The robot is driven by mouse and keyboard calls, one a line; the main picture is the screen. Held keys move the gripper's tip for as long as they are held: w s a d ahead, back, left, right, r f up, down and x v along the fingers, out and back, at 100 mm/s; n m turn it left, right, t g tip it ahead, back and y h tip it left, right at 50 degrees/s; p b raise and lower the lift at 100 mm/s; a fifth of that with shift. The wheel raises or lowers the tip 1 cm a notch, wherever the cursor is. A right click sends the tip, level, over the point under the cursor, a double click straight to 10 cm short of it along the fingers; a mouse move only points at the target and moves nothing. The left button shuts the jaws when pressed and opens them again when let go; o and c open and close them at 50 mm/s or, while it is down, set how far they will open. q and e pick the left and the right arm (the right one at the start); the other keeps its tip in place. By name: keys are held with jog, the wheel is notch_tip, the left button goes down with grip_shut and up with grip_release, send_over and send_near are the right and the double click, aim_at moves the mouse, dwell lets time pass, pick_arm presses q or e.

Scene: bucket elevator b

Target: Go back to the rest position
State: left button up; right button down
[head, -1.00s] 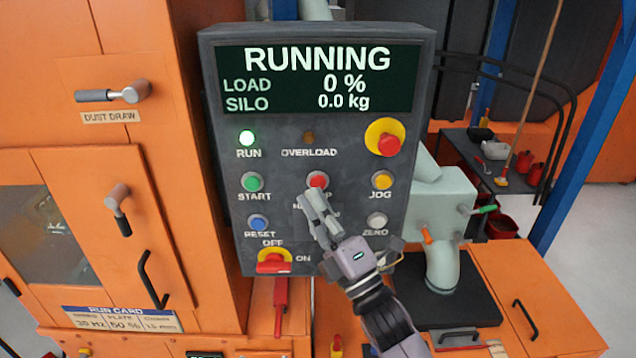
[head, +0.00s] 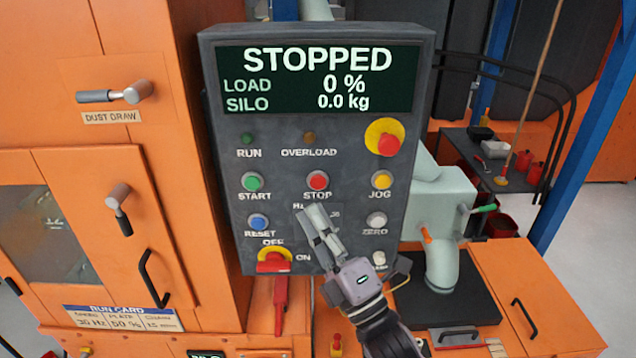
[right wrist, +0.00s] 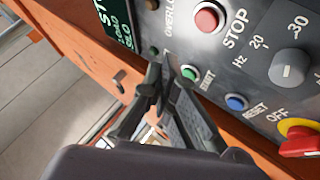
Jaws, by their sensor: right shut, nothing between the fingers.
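My right gripper (head: 316,232) is shut and empty in front of the lower middle of the grey control panel (head: 225,150). It is below the red STOP button (head: 317,180) and apart from it in the picture, and it hides part of the Hz knob there. The screen (head: 318,79) reads STOPPED, load 0 %, silo 0.0 kg. The RUN lamp (head: 247,138) is dark. In the right wrist view, the gripper fingers (right wrist: 165,95) point toward the panel, and the STOP button (right wrist: 208,17) and grey Hz knob (right wrist: 289,68) show clear of them. My left gripper is not in view.
The panel also has a red emergency button (head: 388,145) and a red OFF/ON switch (head: 274,263). An orange cabinet (head: 90,185) with protruding handles stands at left. A pale green machine (head: 443,210) and an orange bench (head: 545,300) are at right.

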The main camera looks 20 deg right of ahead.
jog(key=shift+f, duration=0.1)
jog(key=w+d+f+m+g+h, duration=0.1)
jog(key=w+f+m+g+h, duration=0.15)
jog(key=f, duration=1.05)
jog(key=w+d+f+m+g+h, duration=0.1)
jog(key=w+f+m+g, duration=0.2)
jog(key=f, duration=1.1)
jog(key=s+d+f+m+g+h+b, duration=0.1)
jog(key=s+f+m+g, duration=0.25)
jog(key=f, duration=0.85)
jog(key=s+d+f+m+g+h+b, duration=0.1)
jog(key=s+f+m+g, duration=0.3)
jog(key=f, duration=0.8)
jog(key=s+d+f+m+g+h, duration=0.1)
jog(key=s+f+m+g, duration=0.1)
jog(key=s+f, duration=0.7)
jog(key=s+d+f+m+g, duration=0.1)
jog(key=s+d+f+g, duration=0.1)
jog(key=s+f, duration=0.7)
jog(key=s+d+f+m+g, duration=0.1)
jog(key=s+f, duration=0.3)
jog(key=s, duration=0.6)
jog(key=s+d+f+m+g+h, duration=0.1)
jog(key=s+f+m+g, duration=0.2)
jog(key=s, duration=0.8)
jog(key=shift+s+d+f+m+g+b, duration=0.15)
jog(key=shift+d+f+m+g+b, duration=0.2)
jog(key=shift+f+g, duration=0.25)
